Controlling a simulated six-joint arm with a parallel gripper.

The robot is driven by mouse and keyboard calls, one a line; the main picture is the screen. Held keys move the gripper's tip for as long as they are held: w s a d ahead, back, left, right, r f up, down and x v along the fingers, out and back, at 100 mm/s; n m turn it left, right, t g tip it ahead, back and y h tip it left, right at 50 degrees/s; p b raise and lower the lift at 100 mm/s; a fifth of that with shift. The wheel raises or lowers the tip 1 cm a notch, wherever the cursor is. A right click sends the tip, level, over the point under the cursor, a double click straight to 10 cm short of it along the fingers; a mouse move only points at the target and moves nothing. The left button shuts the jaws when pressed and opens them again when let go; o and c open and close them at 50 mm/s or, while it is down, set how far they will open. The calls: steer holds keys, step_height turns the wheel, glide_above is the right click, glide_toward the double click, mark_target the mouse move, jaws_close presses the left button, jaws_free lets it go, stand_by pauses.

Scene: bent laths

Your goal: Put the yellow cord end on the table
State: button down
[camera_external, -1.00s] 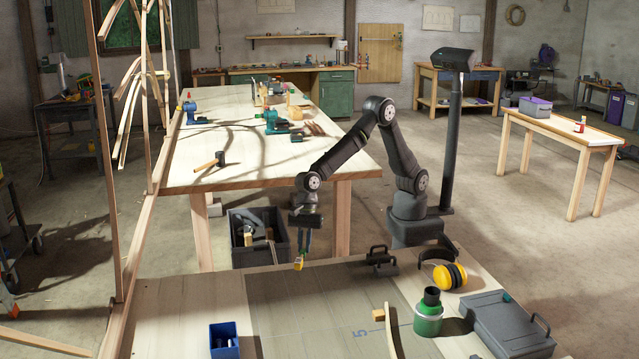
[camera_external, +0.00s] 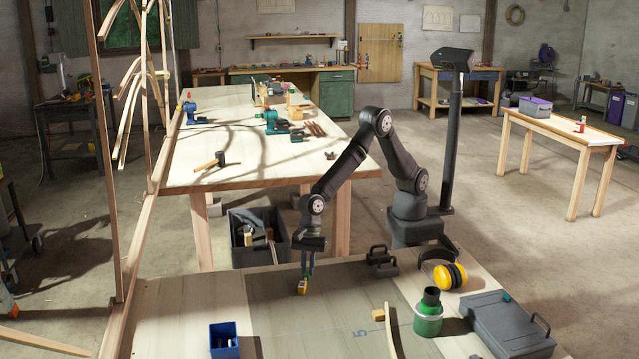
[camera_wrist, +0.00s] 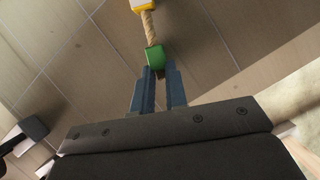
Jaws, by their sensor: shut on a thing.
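The yellow cord end (camera_external: 302,287) is low at the front table (camera_external: 270,299), just below my gripper (camera_external: 307,266). I cannot tell whether it touches the tabletop. In the wrist view the yellow end (camera_wrist: 143,5) is cut by the top edge. A short twisted tan cord (camera_wrist: 150,28) joins it to a green end (camera_wrist: 156,58). My gripper's blue fingers (camera_wrist: 159,84) are shut on the green end at their tips. The green end's lower part is hidden between the fingers.
A black clamp-like tool (camera_external: 381,261) lies right of my gripper. The table's left middle is clear.

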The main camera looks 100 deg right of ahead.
mark_target(307, 273)
steer(key=c, duration=1.4)
jaws_free()
steer(key=shift+c, duration=0.2)
steer(key=shift+r, duration=0.15)
steer(key=v, duration=1.2)
steer(key=x, duration=1.2)
steer(key=shift+f, duration=0.4)
step_height(307, 273, up, 3)
steer(key=shift+r, duration=0.65)
